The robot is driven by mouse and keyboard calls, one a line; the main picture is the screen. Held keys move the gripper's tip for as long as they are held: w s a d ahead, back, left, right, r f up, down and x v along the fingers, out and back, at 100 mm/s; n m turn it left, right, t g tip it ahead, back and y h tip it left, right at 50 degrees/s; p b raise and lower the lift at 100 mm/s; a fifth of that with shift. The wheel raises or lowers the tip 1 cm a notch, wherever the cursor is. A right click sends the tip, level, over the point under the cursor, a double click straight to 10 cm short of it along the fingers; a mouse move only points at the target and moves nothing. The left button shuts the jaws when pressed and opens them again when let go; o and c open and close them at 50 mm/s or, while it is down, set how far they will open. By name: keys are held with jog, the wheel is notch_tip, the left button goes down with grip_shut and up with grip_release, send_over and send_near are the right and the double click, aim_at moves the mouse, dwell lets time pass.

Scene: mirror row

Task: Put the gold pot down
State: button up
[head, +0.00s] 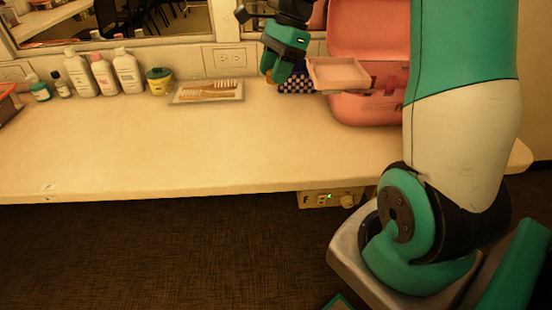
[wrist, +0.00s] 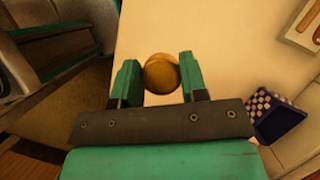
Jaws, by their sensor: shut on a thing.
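My gripper (wrist: 158,82) is shut on the gold pot (wrist: 161,70), a small round brownish-gold thing between the two green fingers in the wrist view. In the head view my gripper (head: 274,70) is near the back of the counter, left of the pink case, and part of the gold pot (head: 266,62) shows at its fingers. The cream counter (head: 200,145) is behind the pot in the wrist view. I cannot tell how high the pot is above it.
A checkered dark blue box (head: 297,87) is close beside my gripper. The open pink case (head: 365,108) with its raised tray (head: 338,73) stands right of it. A comb tray (head: 180,97), a yellow-green tub (head: 159,80) and several bottles (head: 103,73) line the back left. The front counter is clear.

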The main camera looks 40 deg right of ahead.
aim_at(272, 151)
notch_tip(272, 151, down, 20)
jog(key=b, duration=0.3)
jog(key=shift+s+r, duration=0.1)
jog(key=shift+r, duration=0.05)
jog(key=o, duration=0.9)
